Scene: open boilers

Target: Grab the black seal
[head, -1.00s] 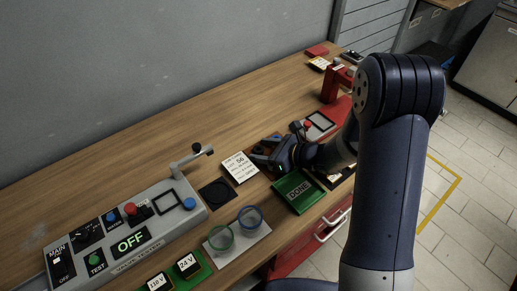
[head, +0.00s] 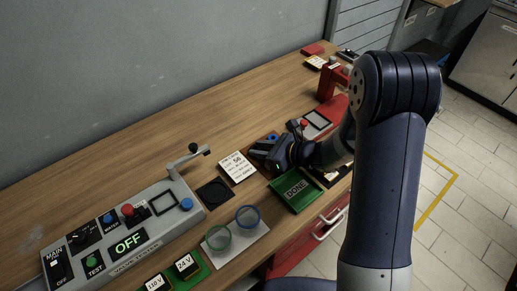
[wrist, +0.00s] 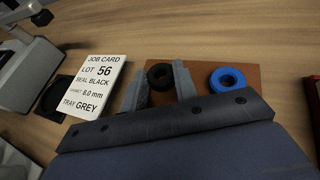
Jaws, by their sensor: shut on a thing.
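The black seal (wrist: 160,76) is a small thick ring in the wrist view. It sits between the two grey fingers of my gripper (wrist: 161,84), which is shut on it. It is over the brown mat (wrist: 205,68); I cannot tell whether it touches the mat. A blue seal (wrist: 227,80) lies on the mat to the right, apart from the fingers. In the head view my gripper (head: 264,152) is low over the bench, and the black seal cannot be made out there.
The job card (wrist: 97,87) reads seal black, tray grey. A green DONE tray (head: 295,190) lies close in front of my gripper. The valve tester (head: 125,235) stands at left. A red press (head: 328,85) stands behind. The bench's back (head: 190,125) is clear.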

